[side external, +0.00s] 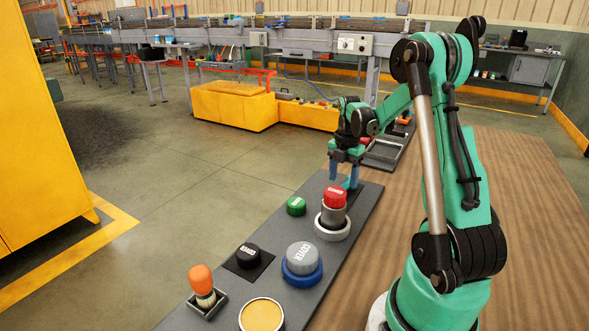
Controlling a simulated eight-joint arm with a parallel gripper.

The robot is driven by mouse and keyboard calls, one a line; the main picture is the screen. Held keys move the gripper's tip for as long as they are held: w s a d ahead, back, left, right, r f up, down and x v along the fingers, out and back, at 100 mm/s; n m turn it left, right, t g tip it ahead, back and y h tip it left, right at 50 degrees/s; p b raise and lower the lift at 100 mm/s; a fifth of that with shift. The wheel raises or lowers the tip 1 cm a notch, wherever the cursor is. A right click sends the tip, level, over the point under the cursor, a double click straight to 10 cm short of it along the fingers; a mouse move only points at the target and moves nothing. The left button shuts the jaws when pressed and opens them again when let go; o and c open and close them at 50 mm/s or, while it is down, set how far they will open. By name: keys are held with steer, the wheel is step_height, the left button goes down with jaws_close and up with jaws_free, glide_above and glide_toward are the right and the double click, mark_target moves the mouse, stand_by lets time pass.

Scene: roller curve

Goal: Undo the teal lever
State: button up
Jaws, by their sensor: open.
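My gripper (342,177) is open at the far end of the dark grey panel (365,207), with its two blue fingers pointing down. It is just beyond the red button and the green button. I cannot make out a teal lever for sure; it may be hidden behind my fingers or too small to tell from my teal arm. Whether the fingers touch anything is not clear.
On the panel stand a red button (334,196), a green button (296,206), a black button (248,252), a grey cover (301,258), an orange knob (201,279) and a yellow disc (261,316). A dark tray (385,155) lies beyond. The wooden table (530,230) is clear at right.

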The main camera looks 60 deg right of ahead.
mark_target(343, 186)
steer(key=shift+r, duration=1.65)
steer(key=shift+w+a+r, duration=0.1)
steer(key=shift+w+a, duration=0.05)
steer(key=shift+a, duration=0.1)
steer(key=w+a+r+m+t, duration=0.1)
steer(key=w+a+r+m, duration=0.15)
steer(key=a, duration=0.25)
steer(key=w+a+r+m+t+h, duration=0.1)
steer(key=a+m, duration=0.2)
steer(key=a, duration=0.2)
steer(key=w+a+r+m+t, duration=0.1)
steer(key=a+r+m, duration=0.15)
steer(key=a, duration=0.25)
steer(key=s+a+m+t+y, duration=0.1)
steer(key=a+m+t, duration=0.3)
steer(key=a+m, duration=0.4)
steer(key=s+a, duration=0.1)
steer(key=a, duration=0.3)
steer(key=shift+s+a+f, duration=0.15)
steer(key=shift+a+f, duration=0.15)
steer(key=shift+a, duration=0.1)
